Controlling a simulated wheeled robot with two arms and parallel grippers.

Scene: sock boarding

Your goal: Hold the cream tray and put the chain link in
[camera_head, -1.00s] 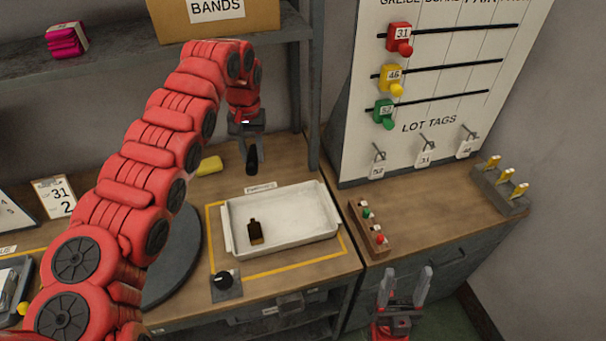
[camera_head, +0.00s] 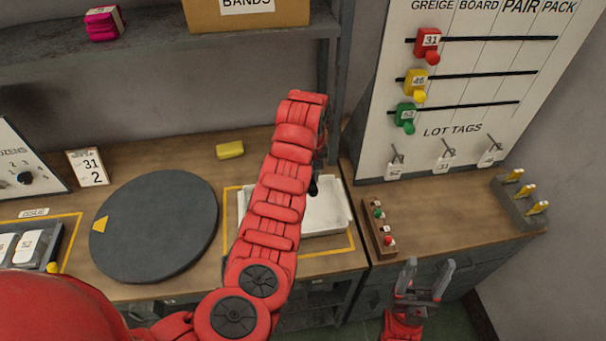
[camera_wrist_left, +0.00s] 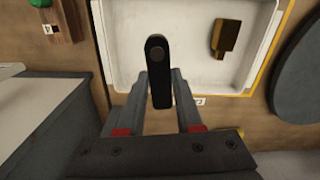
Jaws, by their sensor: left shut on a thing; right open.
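The cream tray (camera_head: 328,218) lies on the wooden table inside a yellow outline, partly hidden by my left arm. It also shows in the left wrist view (camera_wrist_left: 185,62), with a dark brown tag-like piece (camera_wrist_left: 226,36) lying in it. My left gripper (camera_wrist_left: 160,90) is shut on a dark, rounded, oblong chain link (camera_wrist_left: 158,72), which appears above the tray's edge. In the head view, the link (camera_head: 313,188) shows just beside my arm, and that gripper is mostly hidden. My right gripper (camera_head: 427,272) is open and empty, in front of the right cabinet, away from the tray.
A small block with coloured buttons (camera_head: 379,228) stands right of the tray. A round dark turntable (camera_head: 155,228) is at the left. A yellow block (camera_head: 230,149) lies behind. A brass-peg rack (camera_head: 520,200) stands at the far right, below a tag board (camera_head: 470,90).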

